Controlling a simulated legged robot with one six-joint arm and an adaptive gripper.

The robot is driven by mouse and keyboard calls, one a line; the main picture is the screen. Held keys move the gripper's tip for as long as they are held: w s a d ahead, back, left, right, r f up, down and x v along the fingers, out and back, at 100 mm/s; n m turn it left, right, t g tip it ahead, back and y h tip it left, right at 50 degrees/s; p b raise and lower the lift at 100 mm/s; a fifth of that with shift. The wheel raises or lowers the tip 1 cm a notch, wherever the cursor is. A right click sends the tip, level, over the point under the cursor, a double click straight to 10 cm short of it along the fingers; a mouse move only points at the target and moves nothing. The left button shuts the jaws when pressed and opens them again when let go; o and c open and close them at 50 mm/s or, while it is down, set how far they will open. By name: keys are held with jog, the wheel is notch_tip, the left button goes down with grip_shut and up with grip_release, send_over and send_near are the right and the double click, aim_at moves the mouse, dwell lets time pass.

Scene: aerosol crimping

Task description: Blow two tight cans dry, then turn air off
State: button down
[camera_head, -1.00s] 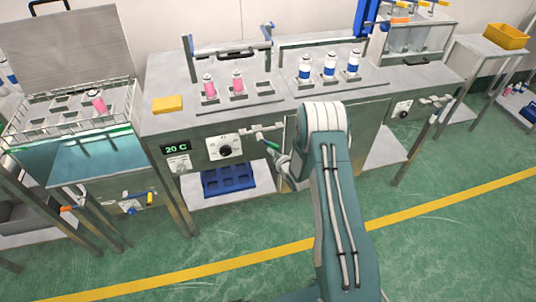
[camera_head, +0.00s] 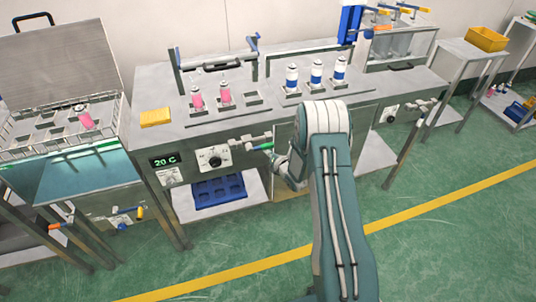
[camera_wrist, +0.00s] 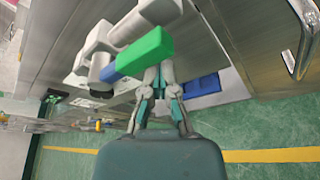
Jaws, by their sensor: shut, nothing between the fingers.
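Two pink cans (camera_head: 197,97) (camera_head: 224,93) stand upright in holders on the bench's left half. The holder (camera_head: 252,98) to their right is empty. Three blue-and-white cans (camera_head: 316,74) stand upright in a row further right. Another pink can (camera_head: 84,117) is in the wire basket over the tank at left. A valve with a green handle (camera_head: 262,147) sits on the bench front; it also shows in the wrist view (camera_wrist: 146,52). My gripper (camera_wrist: 160,84) is shut and empty, close by the green handle. The handle partly hides the fingertips; I cannot tell if they touch.
The bench front carries a dial (camera_head: 213,158) and a 20 C display (camera_head: 165,160). A blue crate (camera_head: 219,190) lies on the shelf below. A yellow sponge-like block (camera_head: 155,117) lies on the bench. The green floor (camera_head: 230,235) in front is clear.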

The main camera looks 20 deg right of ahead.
jog(key=shift+w+r, duration=0.15)
jog(key=shift+r, duration=0.15)
dwell(0.4)
notch_tip(320, 180, down, 5)
jog(key=a+v, duration=0.2)
jog(key=v, duration=0.8)
jog(key=shift+r, duration=0.4)
